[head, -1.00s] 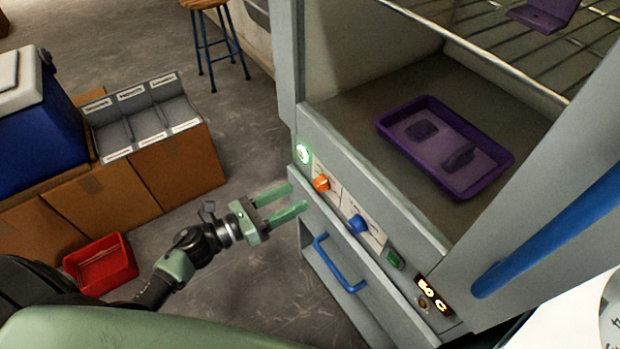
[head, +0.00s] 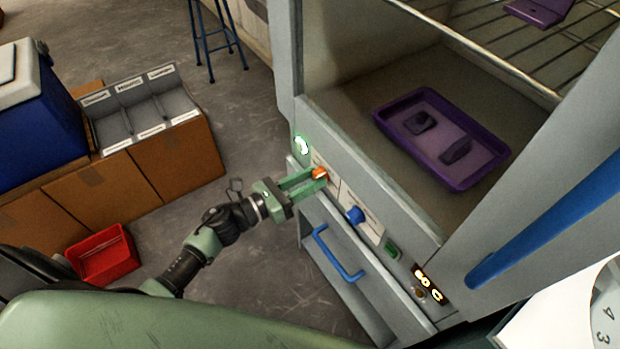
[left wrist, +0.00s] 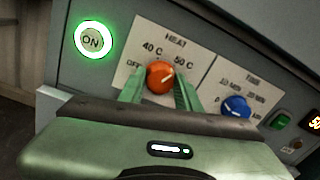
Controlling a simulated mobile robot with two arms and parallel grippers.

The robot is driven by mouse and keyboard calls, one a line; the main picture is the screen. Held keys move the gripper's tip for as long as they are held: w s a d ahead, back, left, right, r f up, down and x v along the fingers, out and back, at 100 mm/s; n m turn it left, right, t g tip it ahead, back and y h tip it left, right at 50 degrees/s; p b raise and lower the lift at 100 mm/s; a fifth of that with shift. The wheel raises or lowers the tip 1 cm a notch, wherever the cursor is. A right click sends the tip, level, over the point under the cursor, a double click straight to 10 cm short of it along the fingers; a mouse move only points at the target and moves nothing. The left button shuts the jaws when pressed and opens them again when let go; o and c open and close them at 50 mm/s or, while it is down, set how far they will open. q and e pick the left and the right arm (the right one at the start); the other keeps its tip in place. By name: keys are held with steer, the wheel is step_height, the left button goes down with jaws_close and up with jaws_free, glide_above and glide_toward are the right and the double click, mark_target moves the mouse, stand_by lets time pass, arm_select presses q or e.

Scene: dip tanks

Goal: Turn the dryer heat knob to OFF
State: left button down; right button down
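The orange heat knob (head: 320,173) is on the dryer's front panel; it also shows in the left wrist view (left wrist: 160,77) under the HEAT label. OFF is printed to its left, 40 C above left, 50 C above right. Its pale mark points up and right, roughly toward 50 C. My left gripper (head: 315,180) is at the panel, its green fingers on either side of the knob, as the left wrist view (left wrist: 160,88) shows. The fingers are apart; I cannot tell whether they touch the knob. My right gripper is not in view.
The blue time knob (left wrist: 236,107) sits right of the heat knob. A lit green ON button (left wrist: 94,40) is to the left. A blue drawer handle (head: 338,258) sticks out below the panel. A purple tray (head: 388,128) lies inside the dryer.

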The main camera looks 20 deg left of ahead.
arm_select(q)
steer(key=shift+n, duration=1)
steer(key=n, duration=0.8)
steer(key=shift+f+p, duration=0.1)
steer(key=shift+p, duration=0.3)
steer(key=n+p, duration=0.1)
steer(key=n, duration=0.3)
steer(key=n+p, duration=0.1)
steer(key=n, duration=0.4)
steer(key=shift+n+t, duration=0.3)
steer(key=n+p, duration=0.1)
steer(key=n, duration=0.3)
steer(key=shift+f+n+y, duration=0.15)
steer(key=shift+n+y, duration=0.15)
steer(key=shift+n, duration=0.1)
steer(key=shift+p, duration=0.3)
